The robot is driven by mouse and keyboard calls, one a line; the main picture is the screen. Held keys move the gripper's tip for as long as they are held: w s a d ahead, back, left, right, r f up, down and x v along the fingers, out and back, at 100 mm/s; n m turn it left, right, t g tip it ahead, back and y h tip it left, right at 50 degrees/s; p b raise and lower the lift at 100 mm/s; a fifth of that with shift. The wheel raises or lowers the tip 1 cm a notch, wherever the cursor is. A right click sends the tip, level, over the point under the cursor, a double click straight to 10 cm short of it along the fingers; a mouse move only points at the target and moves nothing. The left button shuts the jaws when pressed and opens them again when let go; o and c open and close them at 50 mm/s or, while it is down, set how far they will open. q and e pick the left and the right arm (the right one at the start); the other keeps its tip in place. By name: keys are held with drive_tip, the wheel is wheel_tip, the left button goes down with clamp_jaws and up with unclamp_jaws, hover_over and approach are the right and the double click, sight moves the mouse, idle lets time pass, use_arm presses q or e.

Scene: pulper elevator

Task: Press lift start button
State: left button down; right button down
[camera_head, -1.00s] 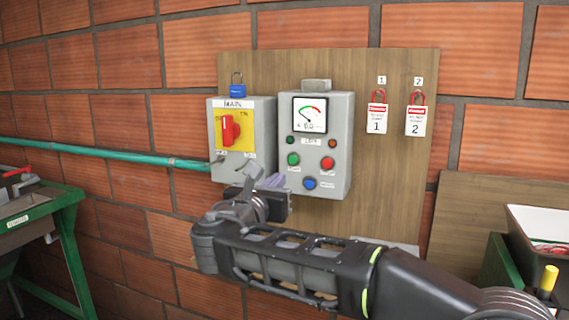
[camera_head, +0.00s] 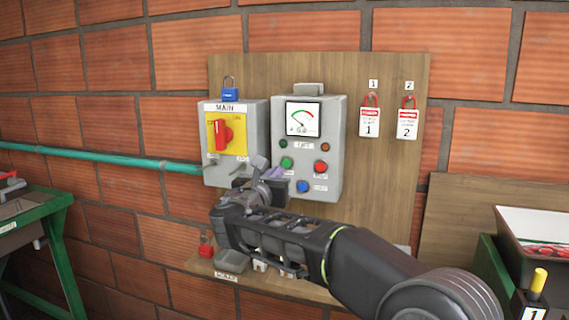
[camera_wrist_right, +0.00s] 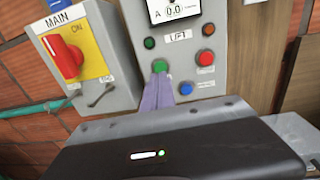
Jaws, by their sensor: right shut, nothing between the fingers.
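The grey lift control box (camera_head: 331,170) hangs on the wooden board, with a gauge on top. Its green button (camera_head: 286,163) is at the left of the middle row, opposite a red button (camera_head: 321,166), with a blue button (camera_head: 303,186) below. In the right wrist view the green button (camera_wrist_right: 160,66) sits just above the tips of my right gripper (camera_wrist_right: 160,82). The fingers are shut and empty and point at the box; I cannot tell whether they touch the button. In the head view my right gripper (camera_head: 276,173) is below and left of it. My left gripper is not in view.
Left of the lift box is the MAIN box (camera_head: 261,115) with a red rotary handle (camera_head: 222,132) and a blue padlock (camera_head: 230,94). Two red tagged padlocks hang at right. A green-framed table (camera_head: 60,235) stands at left, a tray (camera_head: 520,255) at right.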

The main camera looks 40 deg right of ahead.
sight(287, 164)
drive_tip(key=p+x, duration=0.1)
drive_tip(key=x, duration=0.4)
drive_tip(key=shift+s+f, duration=0.1)
drive_tip(key=shift+s, duration=0.05)
drive_tip(key=shift+d, duration=0.25)
drive_tip(key=shift+d, duration=0.1)
